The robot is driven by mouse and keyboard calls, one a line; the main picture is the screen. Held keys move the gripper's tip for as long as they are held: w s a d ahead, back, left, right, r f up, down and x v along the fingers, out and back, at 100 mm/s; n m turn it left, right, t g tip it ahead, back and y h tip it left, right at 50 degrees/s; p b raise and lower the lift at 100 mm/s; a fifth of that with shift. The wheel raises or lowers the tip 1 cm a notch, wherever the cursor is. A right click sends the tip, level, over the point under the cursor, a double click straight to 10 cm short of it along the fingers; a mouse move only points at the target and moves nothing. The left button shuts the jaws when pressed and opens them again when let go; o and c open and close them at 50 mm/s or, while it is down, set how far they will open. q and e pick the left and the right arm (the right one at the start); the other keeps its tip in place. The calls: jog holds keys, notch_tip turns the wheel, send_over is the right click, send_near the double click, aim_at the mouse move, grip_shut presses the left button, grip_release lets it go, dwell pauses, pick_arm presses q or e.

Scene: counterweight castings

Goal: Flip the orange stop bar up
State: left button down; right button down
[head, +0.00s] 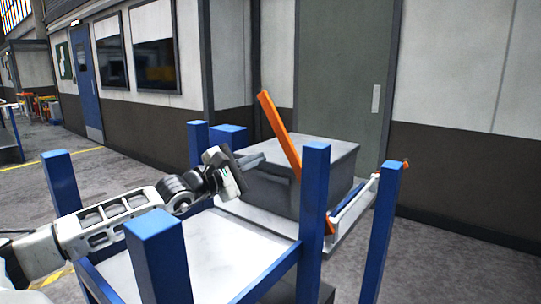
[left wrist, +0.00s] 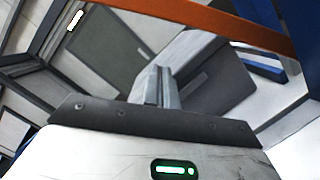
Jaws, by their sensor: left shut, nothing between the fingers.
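The orange stop bar (head: 280,130) stands at a slant, its free end up and to the left. Its lower part passes behind a blue post, and an orange end shows low beside that post. In the left wrist view the bar (left wrist: 215,18) crosses the top of the picture. My left gripper (head: 262,159) is shut and empty, its fingertips just left of the bar near mid-length. Whether they touch it I cannot tell. In the left wrist view the shut fingers (left wrist: 158,72) point toward the grey casting, below the bar. My right gripper is not in view.
A dark grey block-shaped casting (head: 328,155) sits on a white platform (head: 345,232) behind the bar. Blue posts (head: 314,200) (head: 382,232) stand around a pale tabletop (head: 225,255) in front. A small orange piece (head: 404,164) is at the right rail's end. A wall with a grey door is behind.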

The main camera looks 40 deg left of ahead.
aim_at(287, 142)
pick_arm(q)
jog(key=d+r+m, duration=0.1)
jog(key=d, duration=0.1)
jog(key=w+d+r+m, duration=0.1)
jog(key=d+r, duration=0.1)
jog(key=w+d+r+m+b, duration=0.1)
jog(key=d+r, duration=0.1)
jog(key=d, duration=0.1)
jog(key=shift+w+m+g+h, duration=0.1)
jog(key=shift+m+g+h, duration=0.2)
jog(key=shift+g, duration=0.1)
jog(key=shift+d+r+m, duration=0.25)
jog(key=shift+d+m, duration=0.15)
jog(key=shift+m, duration=0.2)
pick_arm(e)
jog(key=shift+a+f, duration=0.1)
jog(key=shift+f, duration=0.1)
